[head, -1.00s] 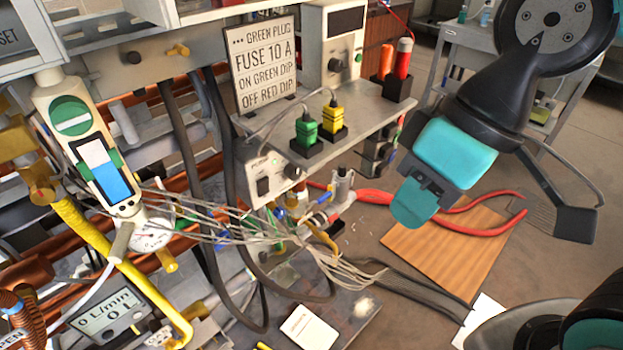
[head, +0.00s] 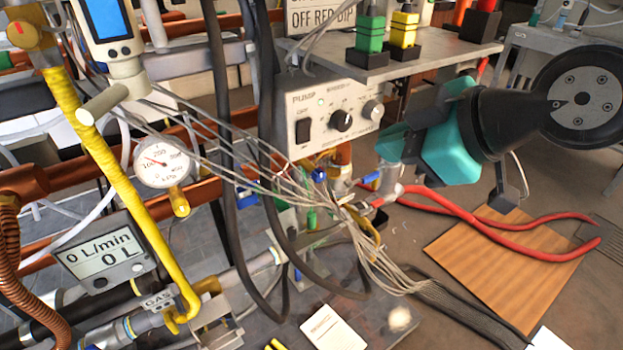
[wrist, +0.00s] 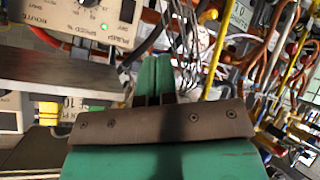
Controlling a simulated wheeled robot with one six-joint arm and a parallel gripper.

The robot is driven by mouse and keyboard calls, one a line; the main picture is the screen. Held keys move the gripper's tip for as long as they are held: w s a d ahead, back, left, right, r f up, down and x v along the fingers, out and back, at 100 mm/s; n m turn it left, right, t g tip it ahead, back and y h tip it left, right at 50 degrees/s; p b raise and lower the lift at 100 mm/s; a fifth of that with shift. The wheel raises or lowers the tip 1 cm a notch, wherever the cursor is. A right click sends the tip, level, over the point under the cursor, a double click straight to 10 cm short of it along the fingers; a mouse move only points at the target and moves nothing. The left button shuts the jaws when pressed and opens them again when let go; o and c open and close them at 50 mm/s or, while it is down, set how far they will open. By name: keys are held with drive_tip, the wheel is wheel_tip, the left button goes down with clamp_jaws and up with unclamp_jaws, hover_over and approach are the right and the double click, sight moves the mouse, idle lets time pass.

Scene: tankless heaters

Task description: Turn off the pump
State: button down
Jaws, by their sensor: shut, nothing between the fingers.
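The pump control box (head: 328,114) is a white box marked PUMP under the grey shelf, with a black rocker switch (head: 304,132), a small green lit lamp, a black knob (head: 341,120) and a grey knob at its right.
The grey shelf (head: 440,56) with green (head: 370,30) and yellow (head: 403,33) plugs is above. Thin grey wires and dark hoses (head: 222,130) hang left of and below the box. A flow meter (head: 105,252) and a gauge (head: 162,162) are at left. Red pliers (head: 480,225) lie lower right.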

drive_tip(key=w+a+f+n+t+y+b, duration=0.2)
drive_tip(key=w+f+n+t+b, duration=0.3)
drive_tip(key=b, duration=1.2)
wheel_tip(320, 180, down, 6)
drive_tip(key=n+t+y, duration=0.1)
drive_tip(key=n+t, duration=0.2)
drive_tip(key=n, duration=0.2)
drive_tip(key=shift+w+r+t, duration=0.15)
drive_tip(key=shift+r+t, duration=0.1)
drive_tip(key=shift+t, duration=0.05)
drive_tip(key=p, duration=1.4)
approach(304, 128)
drive_tip(key=x, duration=0.6)
drive_tip(key=shift+d+r, duration=0.1)
drive_tip(key=shift+r, duration=0.15)
drive_tip(key=shift+w+a+f+p, duration=0.15)
drive_tip(key=shift+w+a+p, duration=0.2)
drive_tip(key=shift+w+a, duration=0.25)
drive_tip(key=shift+d, duration=0.1)
